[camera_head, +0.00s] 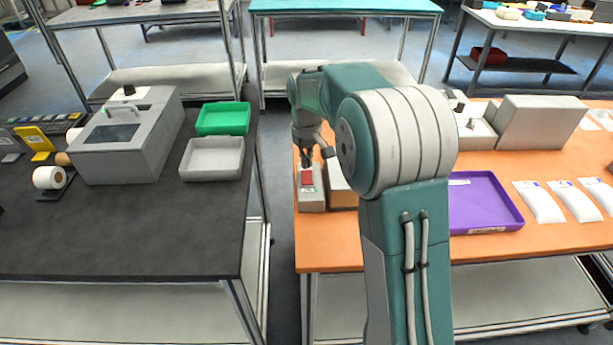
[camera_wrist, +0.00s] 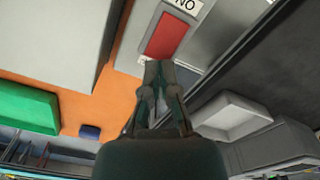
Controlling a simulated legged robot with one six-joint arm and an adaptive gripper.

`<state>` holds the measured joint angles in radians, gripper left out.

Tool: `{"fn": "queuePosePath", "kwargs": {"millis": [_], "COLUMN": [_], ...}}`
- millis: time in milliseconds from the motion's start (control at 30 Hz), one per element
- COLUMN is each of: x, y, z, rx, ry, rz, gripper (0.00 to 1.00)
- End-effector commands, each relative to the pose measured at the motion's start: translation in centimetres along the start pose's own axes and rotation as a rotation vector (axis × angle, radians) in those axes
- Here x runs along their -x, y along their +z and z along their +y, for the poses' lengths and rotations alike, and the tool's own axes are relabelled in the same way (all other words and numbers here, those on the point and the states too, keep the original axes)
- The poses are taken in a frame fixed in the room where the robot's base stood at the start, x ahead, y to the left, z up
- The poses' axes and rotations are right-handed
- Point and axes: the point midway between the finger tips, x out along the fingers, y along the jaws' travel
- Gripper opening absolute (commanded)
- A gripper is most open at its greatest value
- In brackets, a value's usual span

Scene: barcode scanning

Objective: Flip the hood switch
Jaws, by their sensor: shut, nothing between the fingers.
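The hood switch is a red rocker (camera_head: 306,177) on a small grey box (camera_head: 312,202) at the left edge of the orange table. In the wrist view the red rocker (camera_wrist: 167,37) lies just beyond my fingertips, with a label reading "NO" at its far end. My gripper (camera_head: 307,162) points down over the far end of the grey box. In the wrist view my gripper (camera_wrist: 159,72) is shut and empty, its tips close to the near end of the rocker. I cannot tell whether they touch it.
A brown-sided box (camera_head: 342,192) stands right beside the switch box, partly behind my arm. A purple tray (camera_head: 484,202) and white packets (camera_head: 538,203) lie further right. Across a gap, the dark table (camera_head: 130,225) holds green (camera_head: 222,118) and grey (camera_head: 212,160) trays.

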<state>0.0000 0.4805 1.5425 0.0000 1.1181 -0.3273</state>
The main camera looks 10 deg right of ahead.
Motion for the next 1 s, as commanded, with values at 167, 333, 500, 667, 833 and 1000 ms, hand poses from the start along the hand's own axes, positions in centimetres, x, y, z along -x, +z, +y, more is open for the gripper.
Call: {"fn": "queuePosePath", "kwargs": {"millis": [167, 333, 500, 667, 833, 1000], "x": [-0.3, -0.5, -0.7, -0.9, -1.1, -1.4], "y": [0.0, 0.0, 0.0, 0.0, 0.0, 0.0], "z": [0.0, 0.0, 0.0, 0.0, 0.0, 0.0], "rx": [0.0, 0.0, 0.0, 0.0, 0.0, 0.0], "ry": [0.0, 0.0, 0.0, 0.0, 0.0, 0.0], "rz": [-0.001, -0.001, 0.0, 0.0, -0.001, -0.001], "gripper": [0.0, 0.0, 0.0, 0.0, 0.0, 0.0]}}
